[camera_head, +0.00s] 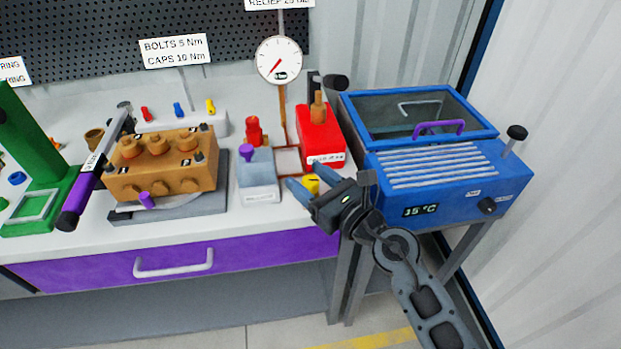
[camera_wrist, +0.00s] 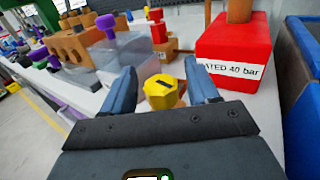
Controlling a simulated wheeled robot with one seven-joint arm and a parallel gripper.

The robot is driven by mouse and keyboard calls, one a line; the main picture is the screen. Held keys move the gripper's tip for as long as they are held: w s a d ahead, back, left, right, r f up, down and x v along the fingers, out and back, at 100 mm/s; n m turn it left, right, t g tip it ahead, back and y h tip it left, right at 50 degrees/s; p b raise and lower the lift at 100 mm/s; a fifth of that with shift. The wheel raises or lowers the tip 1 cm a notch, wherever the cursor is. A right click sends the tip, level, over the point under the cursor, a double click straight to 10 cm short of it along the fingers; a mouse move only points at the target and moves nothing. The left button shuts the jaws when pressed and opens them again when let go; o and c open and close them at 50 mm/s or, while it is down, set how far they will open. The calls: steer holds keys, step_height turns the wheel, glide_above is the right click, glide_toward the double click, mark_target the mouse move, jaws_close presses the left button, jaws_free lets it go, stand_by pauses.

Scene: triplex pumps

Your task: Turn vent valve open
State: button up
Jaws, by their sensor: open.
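A yellow knob (camera_head: 312,184), likely the vent valve, sits low at the bench's front edge, in front of the red block (camera_head: 320,138). In the wrist view the yellow knob (camera_wrist: 163,90) has a dark slot-like mark on its face. My gripper (camera_head: 303,176) is open, with its blue fingers pointing at the bench. In the wrist view my gripper (camera_wrist: 160,70) has one finger on each side of the knob, with visible gaps. I cannot tell how deep the fingers reach around it. My gripper partly hides the knob in the head view.
A grey block with a purple knob (camera_head: 258,178) stands left of the yellow knob. A round gauge (camera_head: 279,60) rises behind on a copper pipe. A blue bath (camera_head: 450,185) reading 15 °C stands right. The brown pump block (camera_head: 165,170) is farther left.

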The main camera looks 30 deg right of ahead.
steer(key=c, duration=0.9)
steer(key=shift+f+n+y+b, duration=0.3)
steer(key=shift+y+b, duration=0.2)
steer(key=shift+b, duration=0.15)
steer(key=shift+c, duration=0.2)
steer(key=shift+r+n+g+y+b, duration=0.2)
steer(key=shift+n+g+y+b, duration=0.85)
steer(key=shift+y, duration=0.65)
steer(key=o, duration=0.9)
steer(key=shift+o, duration=0.2)
